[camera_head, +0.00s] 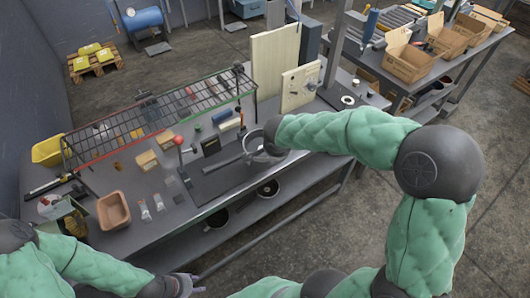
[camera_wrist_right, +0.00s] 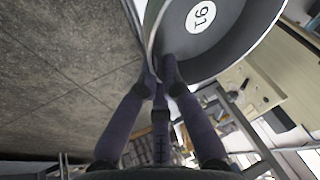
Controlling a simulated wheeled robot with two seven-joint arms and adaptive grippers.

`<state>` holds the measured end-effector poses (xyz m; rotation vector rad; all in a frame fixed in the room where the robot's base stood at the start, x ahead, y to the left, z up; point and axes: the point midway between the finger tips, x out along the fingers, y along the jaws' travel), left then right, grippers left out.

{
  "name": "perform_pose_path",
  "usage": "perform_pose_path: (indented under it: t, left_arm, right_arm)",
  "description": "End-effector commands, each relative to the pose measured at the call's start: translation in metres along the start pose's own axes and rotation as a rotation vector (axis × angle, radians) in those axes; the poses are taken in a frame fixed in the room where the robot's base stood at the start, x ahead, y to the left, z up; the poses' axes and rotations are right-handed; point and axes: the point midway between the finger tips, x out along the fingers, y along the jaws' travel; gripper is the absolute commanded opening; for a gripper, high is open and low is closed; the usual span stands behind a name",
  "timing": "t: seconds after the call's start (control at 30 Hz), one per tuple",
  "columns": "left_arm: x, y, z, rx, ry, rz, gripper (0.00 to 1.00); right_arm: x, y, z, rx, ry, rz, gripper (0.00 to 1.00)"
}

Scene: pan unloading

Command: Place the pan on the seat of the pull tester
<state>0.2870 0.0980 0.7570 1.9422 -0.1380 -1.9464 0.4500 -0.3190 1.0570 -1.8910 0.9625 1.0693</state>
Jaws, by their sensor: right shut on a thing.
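The pan (camera_head: 254,141) is a grey round vessel at the middle of the bench, with a pale rim; a bar-like piece extends left from it, probably its handle. In the right wrist view the pan (camera_wrist_right: 225,50) shows its inside with a white round label reading 91. My right gripper (camera_head: 272,143) is shut on the pan's rim; its fingers (camera_wrist_right: 162,75) meet at the wall. A dark plate with a red-knobbed lever (camera_head: 179,141), probably the pull tester, stands left of the pan; its seat cannot be made out clearly. My left gripper (camera_head: 192,284) is low, in front of the bench, apart from everything.
A wire rack (camera_head: 160,113) with small items runs along the bench's back. A brown tray (camera_head: 113,211) and small packets lie at left. A beige upright board (camera_head: 274,60) and a panel (camera_head: 300,86) stand behind the pan. Cardboard boxes (camera_head: 407,58) fill another bench at right.

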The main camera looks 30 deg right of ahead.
Motion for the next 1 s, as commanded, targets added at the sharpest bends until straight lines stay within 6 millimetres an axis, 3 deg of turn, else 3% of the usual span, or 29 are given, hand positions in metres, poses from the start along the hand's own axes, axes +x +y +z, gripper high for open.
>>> perform_pose_path:
  t: [0.2,0.5,0.77,1.0]
  left_arm:
    - [-0.001,0.000,0.000,0.000,0.000,0.000,0.40]
    - [0.004,-0.002,0.000,0.000,0.000,0.000,0.40]
    - [0.005,-0.002,0.000,0.000,0.000,0.000,0.40]
    - [0.009,-0.003,-0.001,0.000,0.000,0.000,0.40]
  right_arm:
    - [0.028,-0.026,-0.009,-0.001,0.000,0.000,0.00]
    - [0.082,-0.045,-0.008,0.001,0.000,-0.002,0.00]
    - [0.097,-0.051,-0.008,0.001,0.001,-0.002,0.00]
    - [0.124,-0.045,0.002,0.000,0.000,-0.001,0.00]
